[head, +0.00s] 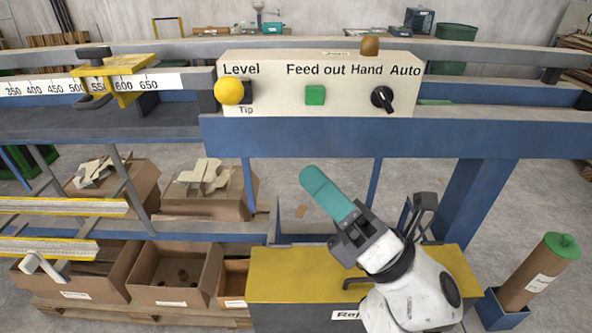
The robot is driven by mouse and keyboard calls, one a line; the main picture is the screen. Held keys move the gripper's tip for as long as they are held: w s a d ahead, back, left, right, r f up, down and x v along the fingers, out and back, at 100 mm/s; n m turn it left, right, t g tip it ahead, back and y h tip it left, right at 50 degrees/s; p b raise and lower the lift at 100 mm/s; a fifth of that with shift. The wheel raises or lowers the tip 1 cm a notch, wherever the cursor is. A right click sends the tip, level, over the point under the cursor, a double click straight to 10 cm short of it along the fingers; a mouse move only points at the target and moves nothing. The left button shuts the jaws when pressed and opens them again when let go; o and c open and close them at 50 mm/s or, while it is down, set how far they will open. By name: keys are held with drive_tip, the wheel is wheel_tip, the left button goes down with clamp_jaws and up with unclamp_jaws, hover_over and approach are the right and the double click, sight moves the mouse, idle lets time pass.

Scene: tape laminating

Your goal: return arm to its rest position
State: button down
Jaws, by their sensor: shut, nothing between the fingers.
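The white end of my arm rises from the lower right, in front of the machine. My gripper (362,240) is at its tip, with dark metal parts, shut and empty. A teal rounded piece (328,194) projects up and left from the dark parts. The gripper is below the cream control panel (318,84) and apart from it. The panel carries a yellow Level/Tip knob (229,92), a green Feed out button (315,95) and a black Hand/Auto selector (382,97), whose pointer leans to the lower right.
A yellow-topped cabinet (292,274) stands below and behind my arm. The blue machine beam (420,136) spans above. Cardboard boxes (178,277) sit at the lower left. A brown tube with a green cap (541,268) stands at the right. A yellow clamp (118,76) sits on the ruler.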

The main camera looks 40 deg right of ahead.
drive_tip(key=shift+s+d+f, duration=0.15)
drive_tip(key=shift+s+f, duration=0.05)
drive_tip(key=shift+s, duration=0.45)
drive_tip(key=shift+d, duration=0.1)
drive_tip(key=w+d+f+m+h, duration=0.25)
drive_tip(key=d+m+h, duration=0.25)
drive_tip(key=m+h, duration=0.4)
drive_tip(key=w+d+f+m+h, duration=0.1)
drive_tip(key=d+f+m+h, duration=0.2)
drive_tip(key=d+m+h, duration=0.55)
wheel_tip(320, 180, down, 10)
drive_tip(key=w+m+g, duration=0.1)
drive_tip(key=m+g, duration=0.6)
drive_tip(key=m, duration=0.3)
drive_tip(key=s+a+f+m+g+y, duration=0.3)
drive_tip(key=s+a+f+g, duration=0.25)
drive_tip(key=f, duration=0.45)
drive_tip(key=s+a+f+m+g+y, duration=0.35)
drive_tip(key=a+f+g, duration=0.2)
drive_tip(key=f, duration=0.35)
drive_tip(key=s+d+f+g, duration=0.2)
drive_tip(key=s+f+g, duration=0.2)
drive_tip(key=s, duration=0.6)
wheel_tip(320, 180, down, 2)
drive_tip(key=shift+s+d+f+n, duration=0.2)
drive_tip(key=shift+s+n, duration=0.1)
drive_tip(key=shift+s, duration=0.05)
